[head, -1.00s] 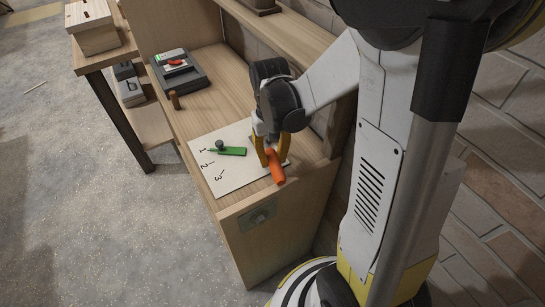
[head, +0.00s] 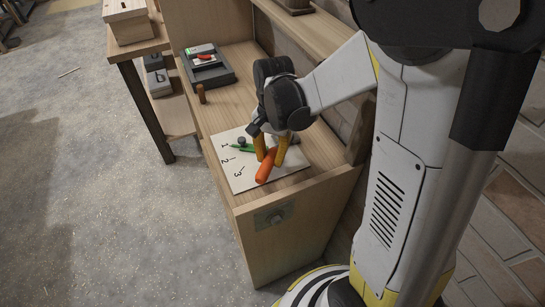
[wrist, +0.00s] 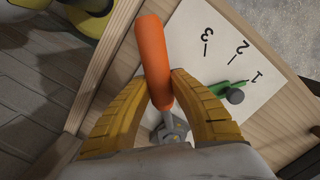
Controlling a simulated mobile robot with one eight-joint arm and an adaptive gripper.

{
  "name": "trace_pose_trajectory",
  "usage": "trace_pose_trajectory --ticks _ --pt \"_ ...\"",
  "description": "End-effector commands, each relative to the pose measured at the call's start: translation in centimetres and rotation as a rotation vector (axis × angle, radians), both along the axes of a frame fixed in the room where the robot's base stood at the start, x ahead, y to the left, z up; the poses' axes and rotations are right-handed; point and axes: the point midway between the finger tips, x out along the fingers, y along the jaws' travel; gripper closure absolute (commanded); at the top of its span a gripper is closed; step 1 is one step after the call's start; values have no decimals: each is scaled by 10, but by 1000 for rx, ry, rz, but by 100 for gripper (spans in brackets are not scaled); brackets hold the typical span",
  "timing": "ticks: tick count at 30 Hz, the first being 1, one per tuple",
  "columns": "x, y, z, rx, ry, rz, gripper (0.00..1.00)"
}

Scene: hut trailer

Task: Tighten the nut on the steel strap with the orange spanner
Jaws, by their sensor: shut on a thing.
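My gripper (head: 270,158) is shut on the orange spanner (head: 266,168), over or just at the numbered white board; the exact height is unclear. In the wrist view the spanner's orange handle (wrist: 153,55) points up the picture between my yellow fingers (wrist: 160,95). Its steel shaft and grey head lie below the fingertips, the head partly hidden. The steel strap (head: 263,219) is a grey plate on the bench's near end face, with a round-looking nut (head: 278,218) on it. My gripper is above and behind the strap, apart from it.
The white board (head: 241,182) is marked 1, 2, 3. A green spanner (wrist: 220,88) lies by 1, next to a dark knob (wrist: 235,96). A wooden peg (head: 200,94) and a dark tray (head: 208,70) stand farther back. A brick wall is at right; open floor is at left.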

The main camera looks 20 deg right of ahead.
Motion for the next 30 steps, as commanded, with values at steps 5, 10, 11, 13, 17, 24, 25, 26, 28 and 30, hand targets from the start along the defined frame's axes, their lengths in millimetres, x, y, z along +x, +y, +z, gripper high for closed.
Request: trace_pose_trajectory --ticks 5,10,11,13,17,24,25,26,28,30 --pt "-1 -2 0 0 -1 18 100" --pt "-4 -5 0 0 -1 54 100" --pt "-4 -6 0 -1 0 58 100" --pt "-5 -6 1 -1 -1 62 100" --pt "-5 -6 8 -1 -1 62 100" --pt "-5 -6 30 -1 -1 62 100" --pt "-5 -6 32 -1 -1 62 100" --pt "-5 -6 34 -1 -1 62 100" --pt "-5 -6 36 0 0 62 100" --pt "-5 -6 38 0 0 62 100"
